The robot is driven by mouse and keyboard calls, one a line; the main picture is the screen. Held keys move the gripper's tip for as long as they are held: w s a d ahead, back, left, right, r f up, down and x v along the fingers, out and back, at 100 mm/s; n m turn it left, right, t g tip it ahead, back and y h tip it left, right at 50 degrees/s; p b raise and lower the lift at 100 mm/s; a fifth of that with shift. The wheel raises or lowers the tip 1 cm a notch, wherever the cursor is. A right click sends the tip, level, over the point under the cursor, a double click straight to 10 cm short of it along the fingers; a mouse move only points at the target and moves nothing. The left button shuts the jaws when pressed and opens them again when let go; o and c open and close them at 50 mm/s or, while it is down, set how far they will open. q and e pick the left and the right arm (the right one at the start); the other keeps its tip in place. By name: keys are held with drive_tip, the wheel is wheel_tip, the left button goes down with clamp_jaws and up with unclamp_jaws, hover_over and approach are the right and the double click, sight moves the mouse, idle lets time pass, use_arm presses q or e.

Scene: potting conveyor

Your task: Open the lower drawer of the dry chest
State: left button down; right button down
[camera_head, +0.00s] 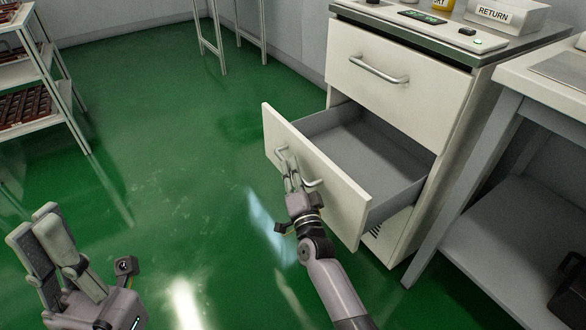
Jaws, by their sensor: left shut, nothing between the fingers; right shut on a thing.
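The dry chest (402,110) is a cream cabinet at the right with two drawers. Its upper drawer (380,62) is closed and has a silver bar handle. Its lower drawer (330,190) is pulled well out, and its grey inside (365,150) shows empty where visible. My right gripper (289,165) is shut on the lower drawer's handle (311,183) at the drawer front; the fingers hide part of the handle. My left gripper (42,232) is shut and empty at the lower left, over the floor and away from the chest.
A workbench (515,92) with a lower shelf stands close to the chest's right side. A white rack (40,62) with trays stands at the far left. On the chest top are a RETURN box (508,14) and small items. The green floor (170,150) between is clear.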

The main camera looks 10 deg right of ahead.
drive_tip(key=shift+f, duration=0.1)
drive_tip(key=c, duration=1.7)
unclamp_jaws()
drive_tip(key=shift+o, duration=0.2)
drive_tip(key=v, duration=1.2)
